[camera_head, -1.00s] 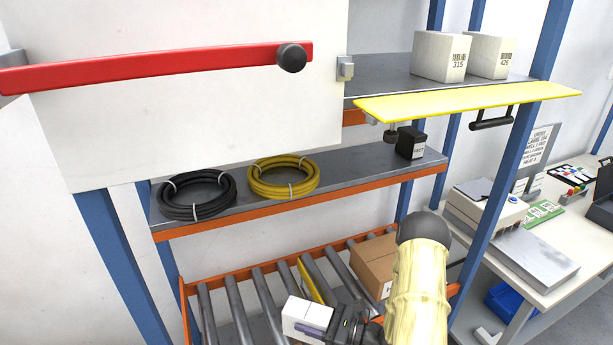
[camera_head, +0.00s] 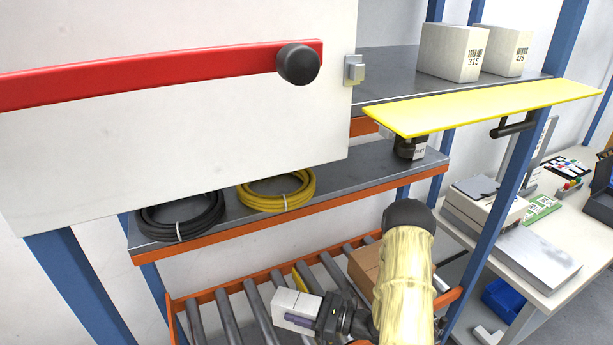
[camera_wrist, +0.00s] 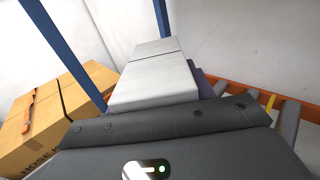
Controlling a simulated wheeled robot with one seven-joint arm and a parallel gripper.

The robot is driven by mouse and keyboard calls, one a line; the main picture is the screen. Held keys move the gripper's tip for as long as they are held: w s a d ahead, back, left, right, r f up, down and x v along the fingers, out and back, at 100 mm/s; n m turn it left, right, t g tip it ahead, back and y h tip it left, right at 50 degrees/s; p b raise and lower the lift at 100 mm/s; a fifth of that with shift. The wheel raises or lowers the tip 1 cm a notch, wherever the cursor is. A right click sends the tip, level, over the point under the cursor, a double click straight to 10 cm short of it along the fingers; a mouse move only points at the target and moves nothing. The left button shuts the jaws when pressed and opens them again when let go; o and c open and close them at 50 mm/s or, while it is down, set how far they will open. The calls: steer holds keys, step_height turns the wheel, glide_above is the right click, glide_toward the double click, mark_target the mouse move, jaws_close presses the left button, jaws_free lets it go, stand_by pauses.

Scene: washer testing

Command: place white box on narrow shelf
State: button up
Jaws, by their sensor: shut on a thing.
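A white box (camera_head: 292,301) is in my gripper (camera_head: 304,319), low over the roller conveyor in the head view. My gripper is shut on it, with a purple finger pad along its near side. The box (camera_wrist: 155,85) also fills the middle of the wrist view, beyond the dark gripper body. Whether it clears the rollers is hard to tell. A narrow grey shelf (camera_head: 340,181) with an orange front edge runs above the conveyor. A black hose coil (camera_head: 180,217) and a yellow hose coil (camera_head: 277,190) lie on its left part; a small dark box (camera_head: 409,149) stands at its right end.
A yellow panel (camera_head: 480,107) juts out above the shelf's right end. A white panel with a red bar (camera_head: 160,73) blocks the upper left. A cardboard box (camera_head: 364,268) sits on the rollers (camera_head: 258,310). The shelf between yellow coil and dark box looks bare.

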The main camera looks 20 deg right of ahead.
step_height(320, 180, down, 14)
steer(key=b, duration=1.3)
steer(key=shift+r, duration=0.25)
steer(key=shift+r, duration=0.1)
steer(key=w+d+r+m+t+h, duration=0.2)
steer(key=d+r, duration=0.8)
steer(key=r, duration=0.7)
steer(key=w+d+r+m+t+h, duration=0.3)
steer(key=w+d+r+h, duration=0.3)
steer(key=r, duration=1.1)
steer(key=w+d+r+m+t+h, duration=0.2)
steer(key=w+d+r+m+h, duration=0.2)
steer(key=d+r, duration=1)
step_height(320, 180, up, 4)
steer(key=w, duration=0.3)
steer(key=shift+f, duration=0.25)
